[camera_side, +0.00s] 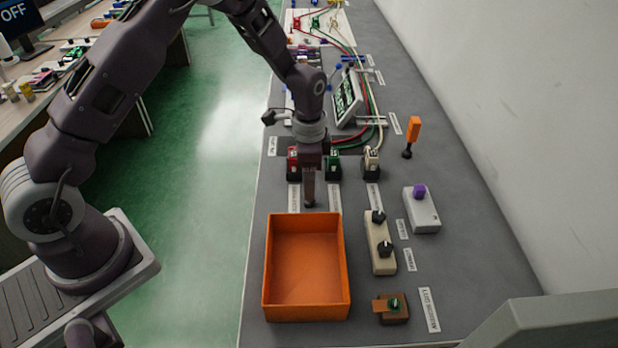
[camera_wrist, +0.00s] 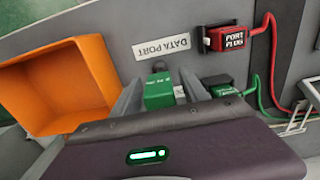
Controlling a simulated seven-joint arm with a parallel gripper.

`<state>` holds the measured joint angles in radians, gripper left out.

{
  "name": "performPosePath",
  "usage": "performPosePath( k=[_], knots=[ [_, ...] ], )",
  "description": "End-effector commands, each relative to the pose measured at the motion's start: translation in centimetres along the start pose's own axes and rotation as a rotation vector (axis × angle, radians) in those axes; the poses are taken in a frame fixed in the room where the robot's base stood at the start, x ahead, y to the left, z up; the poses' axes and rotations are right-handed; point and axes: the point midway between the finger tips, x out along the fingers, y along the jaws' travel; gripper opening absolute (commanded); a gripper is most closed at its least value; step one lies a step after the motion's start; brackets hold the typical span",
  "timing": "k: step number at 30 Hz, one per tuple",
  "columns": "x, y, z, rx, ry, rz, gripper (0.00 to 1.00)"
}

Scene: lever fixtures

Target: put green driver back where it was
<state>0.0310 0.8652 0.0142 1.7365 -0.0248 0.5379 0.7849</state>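A green block (camera_wrist: 160,90), which looks like the green driver, shows between the two fingers of my gripper in the wrist view. Its near end is hidden by the gripper body. It lies close to the left finger, and a strip of white shows between it and the right finger. I cannot tell whether the fingers press on it. In the side view my gripper (camera_side: 309,203) points down, just in front of the red plug (camera_side: 293,162) and the green plug (camera_side: 333,165). The block does not show there.
An orange bin (camera_side: 306,311) stands close in front. A cream plug (camera_side: 371,160), a two-knob box (camera_side: 380,242), a grey box with a purple knob (camera_side: 422,210), an orange-handled lever (camera_side: 413,130) and a brown fixture (camera_side: 391,309) stand to the right. Cables run behind.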

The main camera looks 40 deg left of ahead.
Motion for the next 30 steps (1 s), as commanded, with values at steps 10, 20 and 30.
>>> performPosePath(
  k=[10, 20, 30],
  knots=[
    [-3.1, -0.1, -0.1, 0.000, 0.004, -0.004, 0.52],
    [-11.1, -0.1, -0.1, -0.001, 0.003, -0.002, 0.52],
    [-13.2, 0.2, 0.3, -0.014, 0.008, -0.007, 0.52]
  ],
)
